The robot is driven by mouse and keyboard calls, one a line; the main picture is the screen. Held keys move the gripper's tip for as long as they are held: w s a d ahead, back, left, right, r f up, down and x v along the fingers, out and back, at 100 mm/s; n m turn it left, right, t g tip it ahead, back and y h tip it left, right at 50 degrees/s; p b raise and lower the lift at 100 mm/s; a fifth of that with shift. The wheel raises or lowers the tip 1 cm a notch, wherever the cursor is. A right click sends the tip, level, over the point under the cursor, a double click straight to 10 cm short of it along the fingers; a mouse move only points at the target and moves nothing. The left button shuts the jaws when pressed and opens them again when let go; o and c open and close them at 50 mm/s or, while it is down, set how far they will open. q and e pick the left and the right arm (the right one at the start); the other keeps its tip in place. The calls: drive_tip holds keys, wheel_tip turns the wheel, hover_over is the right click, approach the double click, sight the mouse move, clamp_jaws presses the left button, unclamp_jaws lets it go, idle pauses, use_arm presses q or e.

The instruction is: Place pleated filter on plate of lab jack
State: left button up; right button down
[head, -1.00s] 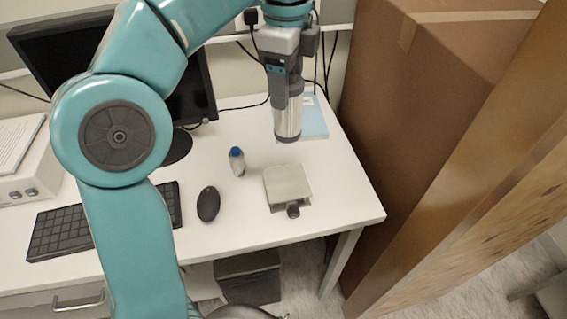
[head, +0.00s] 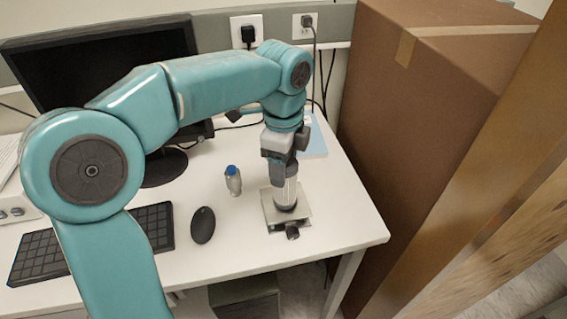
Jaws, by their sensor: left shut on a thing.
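The pleated filter (head: 286,194) is a ribbed, pale metallic cylinder, held upright. My left gripper (head: 285,174) points down and is shut on its upper part. The lab jack (head: 302,218) stands on the white table, with a flat pale plate and a dark knob at its front. The filter's lower end is over the plate's middle and seems to touch it, but I cannot tell for certain. The filter and gripper hide part of the plate. My right gripper is not in view.
A small bottle with a blue cap (head: 233,180) stands left of the jack. A black mouse (head: 203,225), keyboard (head: 40,254) and monitor (head: 95,62) are further left. A light blue flat item (head: 318,145) lies behind. A large cardboard box (head: 405,130) stands right of the table.

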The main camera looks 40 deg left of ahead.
use_arm(q)
drive_tip(key=shift+f, duration=0.15)
drive_tip(key=o, duration=1.4)
drive_tip(key=shift+o, duration=0.2)
drive_tip(key=shift+r, duration=0.4)
wheel_tip(320, 180, up, 12)
drive_tip(key=p, duration=0.2)
drive_tip(key=shift+f, duration=0.2)
